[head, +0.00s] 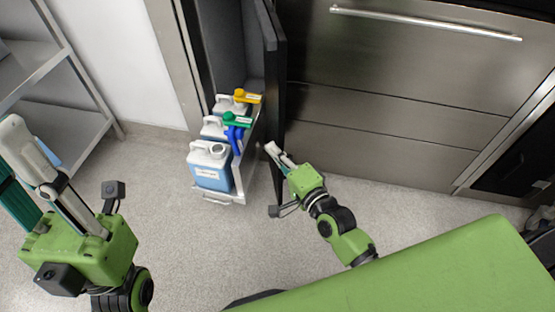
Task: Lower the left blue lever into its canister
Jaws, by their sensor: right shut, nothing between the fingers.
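A blue lever (234,138) slants down beside the canisters in the pull-out cabinet drawer, just below a green lever (236,119). Its lower end is by the right side of the front canister. The front canister (211,166) is white with blue contents and an open-looking neck on top. Two more white canisters stand behind it, partly hidden. My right gripper (272,151) is shut and empty, right of the drawer and apart from the blue lever. My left gripper (30,155) is at the left, far from the drawer; its fingers run to the picture edge, so its opening is unclear.
A yellow lever (247,97) sits at the rear canister. A dark open cabinet door (273,90) stands between the drawer and the steel fronts (390,95). A metal shelf (60,120) is at the left. The floor before the drawer is clear.

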